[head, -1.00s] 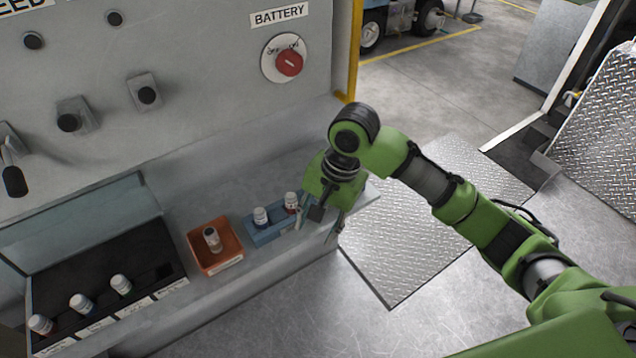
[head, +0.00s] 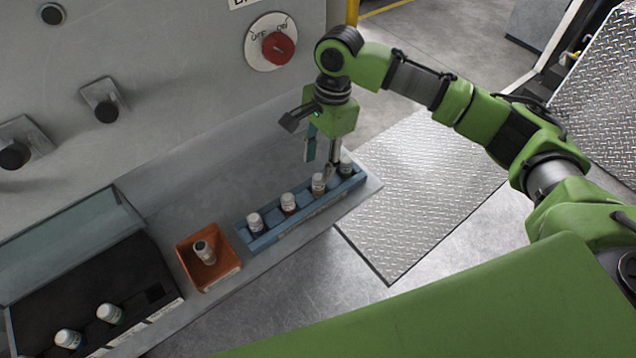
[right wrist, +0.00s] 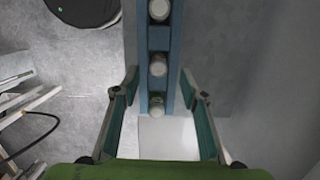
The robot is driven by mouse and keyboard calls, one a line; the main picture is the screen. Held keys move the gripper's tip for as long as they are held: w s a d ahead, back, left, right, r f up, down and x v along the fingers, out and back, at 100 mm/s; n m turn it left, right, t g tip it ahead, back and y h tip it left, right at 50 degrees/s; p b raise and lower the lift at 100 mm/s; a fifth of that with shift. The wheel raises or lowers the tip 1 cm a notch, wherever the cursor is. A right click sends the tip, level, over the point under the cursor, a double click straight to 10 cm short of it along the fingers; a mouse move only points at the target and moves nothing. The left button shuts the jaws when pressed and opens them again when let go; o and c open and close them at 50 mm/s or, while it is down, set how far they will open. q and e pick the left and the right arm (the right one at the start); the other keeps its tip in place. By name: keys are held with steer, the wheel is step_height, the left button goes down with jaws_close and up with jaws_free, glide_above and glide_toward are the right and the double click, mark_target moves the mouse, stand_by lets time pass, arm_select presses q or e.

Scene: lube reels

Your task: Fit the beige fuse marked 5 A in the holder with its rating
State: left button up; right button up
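A blue tray (head: 268,238) on the ledge holds several upright fuses in a row. One fuse with a beige-brown body (head: 318,184) stands second from its right end; its marking is unreadable. My right gripper (head: 322,158) points down just above the tray's right part, open and empty. In the right wrist view its fingers (right wrist: 160,75) are spread either side of the blue tray (right wrist: 158,40), with fuse tops between and beyond them. The black fuse holder box (head: 135,268) at lower left has fuses standing in it and an empty-looking socket; its front labels are unreadable. My left gripper is not seen.
An orange bin (head: 222,273) with one fuse (head: 204,252) stands between the black box and the blue tray. A clear raised lid (head: 70,240) stands behind the box. The panel with a red battery switch (head: 278,47) rises behind the ledge. The ledge ends right of the tray.

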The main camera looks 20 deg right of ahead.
mark_target(319, 177)
step_height(319, 177, down, 2)
steer(key=shift+s+f+p, duration=0.15)
steer(key=shift+f+p, duration=0.1)
steer(key=shift+p, duration=0.1)
step_height(319, 177, down, 3)
steer(key=shift+a+r, duration=0.1)
steer(key=shift+a, duration=0.05)
steer(key=shift+c, duration=0.5)
jaws_close()
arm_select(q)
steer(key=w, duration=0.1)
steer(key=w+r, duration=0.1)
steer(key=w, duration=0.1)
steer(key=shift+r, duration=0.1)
